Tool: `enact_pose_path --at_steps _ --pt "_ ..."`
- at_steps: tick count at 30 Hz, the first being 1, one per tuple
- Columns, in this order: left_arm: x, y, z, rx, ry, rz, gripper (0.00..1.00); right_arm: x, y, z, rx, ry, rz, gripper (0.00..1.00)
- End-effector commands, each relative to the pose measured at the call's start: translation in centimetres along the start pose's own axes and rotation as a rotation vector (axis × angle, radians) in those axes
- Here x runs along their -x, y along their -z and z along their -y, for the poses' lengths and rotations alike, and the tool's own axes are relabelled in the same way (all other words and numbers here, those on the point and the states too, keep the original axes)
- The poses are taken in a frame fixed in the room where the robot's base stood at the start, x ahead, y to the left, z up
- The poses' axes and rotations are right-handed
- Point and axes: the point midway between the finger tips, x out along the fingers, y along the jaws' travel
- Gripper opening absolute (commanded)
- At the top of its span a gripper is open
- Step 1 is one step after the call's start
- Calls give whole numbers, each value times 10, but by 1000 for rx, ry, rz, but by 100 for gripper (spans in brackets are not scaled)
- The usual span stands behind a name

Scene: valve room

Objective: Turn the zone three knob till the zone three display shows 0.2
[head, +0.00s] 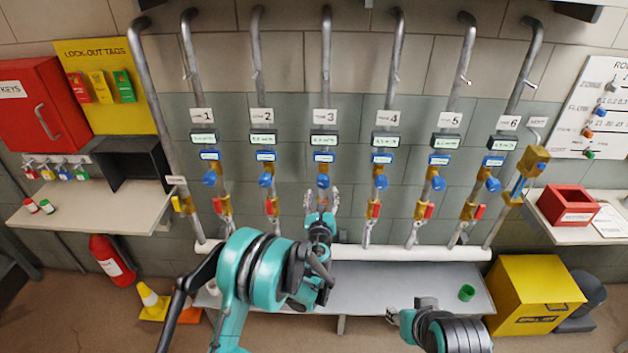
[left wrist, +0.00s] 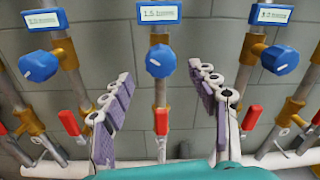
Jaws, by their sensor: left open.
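The zone three knob (head: 323,181) is a blue round knob on the pipe under the "3" label. It also shows in the left wrist view (left wrist: 160,61). The blue-framed display (head: 324,157) sits just above it; in the left wrist view its display (left wrist: 159,12) seems to start with 1.5, the rest too small to read. My left gripper (head: 322,198) is open and empty just below the knob. In the left wrist view its fingers (left wrist: 160,78) stand either side of the zone three pipe, apart from the knob. My right gripper (head: 393,314) is low at the right, its jaws unclear.
Similar blue knobs stand on the neighbouring pipes, including zone two (head: 265,180) and zone four (head: 381,182). A red-handled valve (left wrist: 161,121) sits below the zone three knob, between my fingers. A grey bench (head: 400,285) with a green cup (head: 467,292) is below.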

Motion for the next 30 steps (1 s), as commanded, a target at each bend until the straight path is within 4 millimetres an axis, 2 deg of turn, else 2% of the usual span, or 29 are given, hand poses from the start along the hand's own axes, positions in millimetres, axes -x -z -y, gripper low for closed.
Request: enact_pose_path --at_steps 4,12,15,19,26,27,30 --pt "-14 3 1 -14 3 1 60 -3 -2 0 0 0 0 40" --pt "-58 4 0 -10 2 1 60 -11 -8 0 0 0 0 40" --pt "-69 3 0 -9 2 1 60 -13 -9 0 0 0 0 40" --pt "-76 2 1 -8 2 1 60 -14 -10 0 0 0 0 40" --pt "-77 1 1 -8 2 1 60 -13 -10 0 0 0 0 40" --pt "-77 1 1 -8 2 1 54 -13 -10 0 0 0 0 40" --pt "-77 1 1 -8 2 1 28 -13 -10 0 0 0 0 40"
